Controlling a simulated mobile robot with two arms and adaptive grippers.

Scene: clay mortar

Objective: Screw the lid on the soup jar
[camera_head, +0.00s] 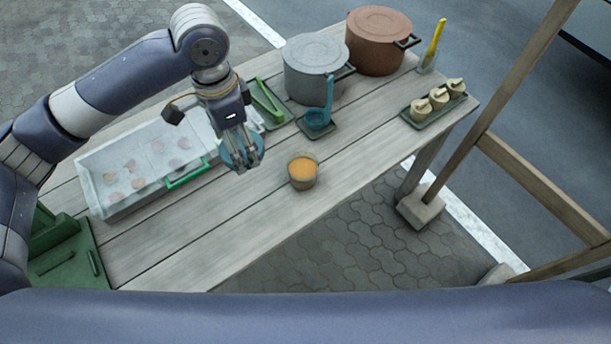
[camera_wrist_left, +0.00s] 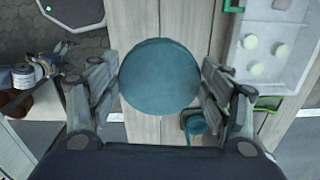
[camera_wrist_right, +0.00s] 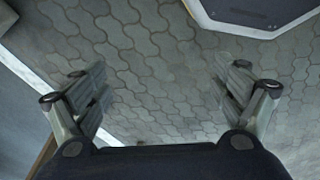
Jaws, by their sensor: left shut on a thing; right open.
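The soup jar (camera_head: 303,171) stands upright and uncovered on the wooden table, with orange soup showing inside. My left gripper (camera_head: 243,164) is shut on the round teal lid (camera_wrist_left: 160,77), which also shows between its fingers in the head view (camera_head: 229,156). It holds the lid to the left of the jar, apart from it. In the left wrist view the lid lies flat toward the camera between both fingers. My right gripper (camera_wrist_right: 150,95) is open and empty, above grey paving in the right wrist view. It does not show in the head view.
A white tray (camera_head: 98,197) with round pieces and a green-handled tool lies left of the lid. A blue ladle (camera_head: 318,117) rests behind the jar. A grey pot (camera_head: 314,72), a brown pot (camera_head: 378,45) and a small green tray (camera_head: 412,117) stand farther back. The table right of the jar is clear.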

